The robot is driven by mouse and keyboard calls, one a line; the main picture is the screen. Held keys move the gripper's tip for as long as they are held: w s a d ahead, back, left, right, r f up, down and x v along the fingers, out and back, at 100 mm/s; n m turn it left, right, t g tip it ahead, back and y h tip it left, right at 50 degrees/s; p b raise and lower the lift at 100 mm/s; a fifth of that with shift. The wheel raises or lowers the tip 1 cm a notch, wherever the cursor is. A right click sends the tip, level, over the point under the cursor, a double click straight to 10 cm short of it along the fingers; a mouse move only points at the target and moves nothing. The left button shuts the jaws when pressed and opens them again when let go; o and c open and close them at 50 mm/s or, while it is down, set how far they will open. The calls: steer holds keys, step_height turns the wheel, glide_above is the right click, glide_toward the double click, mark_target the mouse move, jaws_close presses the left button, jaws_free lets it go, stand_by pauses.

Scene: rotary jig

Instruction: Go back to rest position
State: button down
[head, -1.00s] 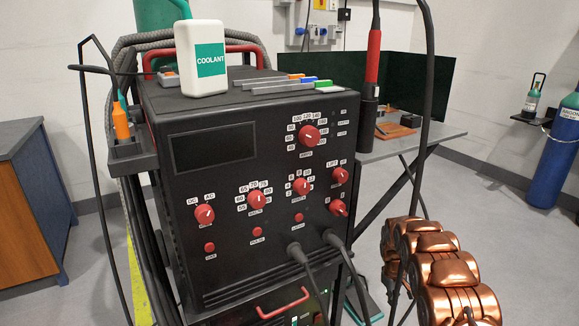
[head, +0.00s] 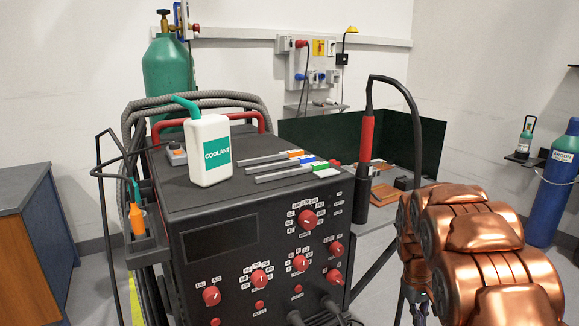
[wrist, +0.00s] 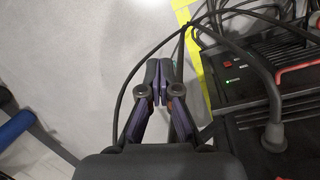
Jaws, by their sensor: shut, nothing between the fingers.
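My gripper (wrist: 160,97) is shut and empty in the wrist view, pointing down over the grey floor. Its two dark fingers meet at the tips. In the head view my copper-coloured arm fills the lower right, and the fingers are hard to make out at the bottom edge. The black welding machine (head: 290,250) stands to the left of my arm, with red knobs on its front. In the wrist view a black unit (wrist: 275,120) with a green light and a thick cable lies to the right of the fingers, apart from them.
A white coolant bottle (head: 209,150) and several coloured rods (head: 275,160) are on top of the machine. A torch with a red handle (head: 367,137) stands upright at its right side. A blue argon cylinder (head: 553,195) is at the far right. Loose cables hang near the gripper.

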steer(key=s+a+r+p, duration=0.4)
steer(key=s+r+p, duration=0.2)
steer(key=s+r, duration=0.3)
steer(key=s+a+r+m+y+p, duration=0.1)
steer(key=s+a+r+p, duration=0.4)
steer(key=s+r, duration=0.5)
steer(key=s+a+r+y+p, duration=0.1)
steer(key=s+a+r+p, duration=0.3)
steer(key=s, duration=1.1)
steer(key=shift+a+r+p, duration=0.4)
steer(key=shift+r+p, duration=1.3)
steer(key=shift+r, duration=1)
steer(key=shift+s, duration=0.1)
